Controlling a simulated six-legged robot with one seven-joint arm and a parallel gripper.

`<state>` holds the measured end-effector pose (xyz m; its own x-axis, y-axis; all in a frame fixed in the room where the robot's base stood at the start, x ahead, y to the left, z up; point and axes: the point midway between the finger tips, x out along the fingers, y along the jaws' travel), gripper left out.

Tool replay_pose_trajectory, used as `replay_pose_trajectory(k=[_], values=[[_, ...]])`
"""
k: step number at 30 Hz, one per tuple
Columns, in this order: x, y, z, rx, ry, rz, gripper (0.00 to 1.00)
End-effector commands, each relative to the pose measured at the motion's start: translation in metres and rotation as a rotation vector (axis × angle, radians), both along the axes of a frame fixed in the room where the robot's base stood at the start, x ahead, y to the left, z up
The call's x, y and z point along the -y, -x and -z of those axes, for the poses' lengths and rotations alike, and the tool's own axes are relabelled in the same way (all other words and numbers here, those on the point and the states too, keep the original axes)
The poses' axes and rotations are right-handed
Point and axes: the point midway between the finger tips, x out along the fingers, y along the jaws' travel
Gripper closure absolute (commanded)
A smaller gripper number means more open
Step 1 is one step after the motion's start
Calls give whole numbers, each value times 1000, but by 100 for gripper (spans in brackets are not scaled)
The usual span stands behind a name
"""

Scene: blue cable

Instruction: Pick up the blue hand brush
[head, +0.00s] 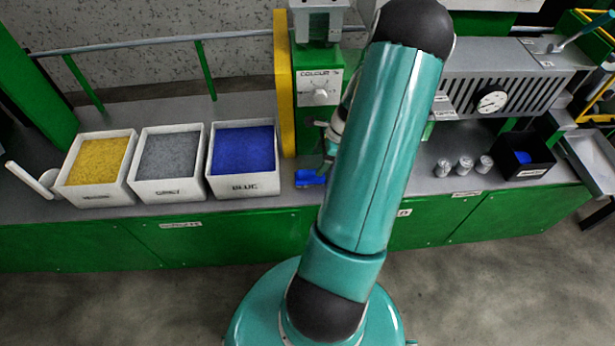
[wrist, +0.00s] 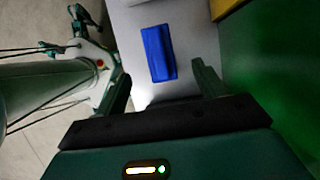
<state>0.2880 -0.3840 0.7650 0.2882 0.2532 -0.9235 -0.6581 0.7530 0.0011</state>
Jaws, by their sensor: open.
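The blue hand brush (head: 308,178) lies on the grey bench top, right of the blue bin and partly hidden by my arm in the head view. In the wrist view the brush (wrist: 159,53) shows as a blue oblong block beyond and between my fingertips. My gripper (wrist: 163,82) is open and empty, with one finger to each side of the brush's line. In the head view my gripper (head: 327,160) points down close to the brush, mostly hidden behind my arm. I cannot tell the exact gap to the brush.
White bins of yellow (head: 98,160), grey (head: 168,164) and blue material (head: 243,160) stand at left. A yellow-edged green machine (head: 286,85) rises behind the brush. Small pots (head: 464,166) and a black box (head: 524,163) with something blue inside stand at right.

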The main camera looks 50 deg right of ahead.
Motion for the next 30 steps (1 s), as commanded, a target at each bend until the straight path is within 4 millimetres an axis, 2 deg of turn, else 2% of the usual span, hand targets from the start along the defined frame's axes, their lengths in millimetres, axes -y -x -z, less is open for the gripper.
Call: replay_pose_trajectory(k=[3,11,20,28,29,30], values=[[-6,-6,22,-1,-4,-2,29],[-13,-15,42,1,-1,-2,29],[-27,-29,79,1,-1,-2,29],[-28,-31,83,0,2,-3,29],[-28,-31,83,0,2,-3,31],[-28,-31,83,0,2,-3,39]])
